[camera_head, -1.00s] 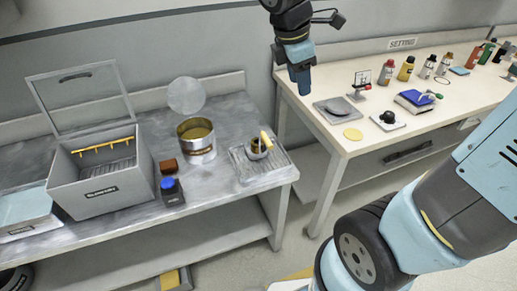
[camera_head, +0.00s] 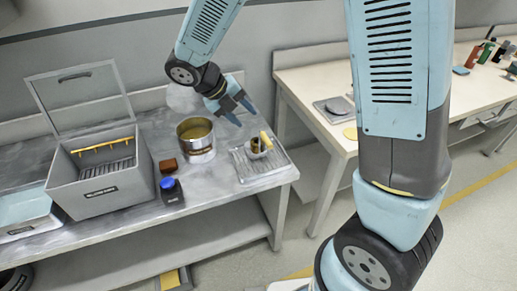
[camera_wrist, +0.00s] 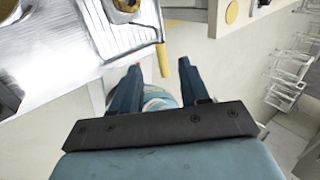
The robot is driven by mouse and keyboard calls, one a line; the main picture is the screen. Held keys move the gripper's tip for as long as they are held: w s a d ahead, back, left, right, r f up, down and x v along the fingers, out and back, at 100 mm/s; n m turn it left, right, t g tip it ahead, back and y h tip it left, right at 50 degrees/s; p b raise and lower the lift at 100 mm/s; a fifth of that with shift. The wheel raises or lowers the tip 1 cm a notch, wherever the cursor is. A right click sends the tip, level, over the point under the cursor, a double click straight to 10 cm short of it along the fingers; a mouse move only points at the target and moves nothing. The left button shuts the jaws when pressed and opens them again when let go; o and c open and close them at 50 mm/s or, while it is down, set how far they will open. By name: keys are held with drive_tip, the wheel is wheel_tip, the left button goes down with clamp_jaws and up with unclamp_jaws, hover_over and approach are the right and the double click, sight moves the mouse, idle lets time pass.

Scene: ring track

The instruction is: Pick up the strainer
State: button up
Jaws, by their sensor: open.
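The strainer (camera_head: 257,153) appears to be the small cup-like piece with a yellow handle, on a ribbed metal tray (camera_head: 270,172) near the right end of the grey bench. Its details are too small to make out. My gripper (camera_head: 243,111) is open and empty, above and behind the tray, with its fingers pointing down and right. In the wrist view, the open fingers (camera_wrist: 160,68) show over the bench edge. The yellow handle (camera_wrist: 162,60) lies just beyond them, and the cup part (camera_wrist: 128,8) is cut off at the top edge.
An open yellow-rimmed can (camera_head: 196,138) stands left of the tray. A blue-capped bottle (camera_head: 170,190), a brown block (camera_head: 168,166) and a grey box (camera_head: 100,175) with raised lid are farther left. A second bench (camera_head: 310,80) stands to the right across a gap.

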sight(262, 133)
drive_tip(key=x, duration=0.5)
drive_tip(key=shift+d+f, duration=0.1)
drive_tip(key=shift+f, duration=0.1)
drive_tip(key=shift+s+x, duration=0.15)
drive_tip(key=shift+x, duration=1.3)
drive_tip(key=shift+s+x, duration=0.15)
drive_tip(key=shift+x, duration=1.35)
drive_tip(key=shift+c, duration=0.2)
clamp_jaws()
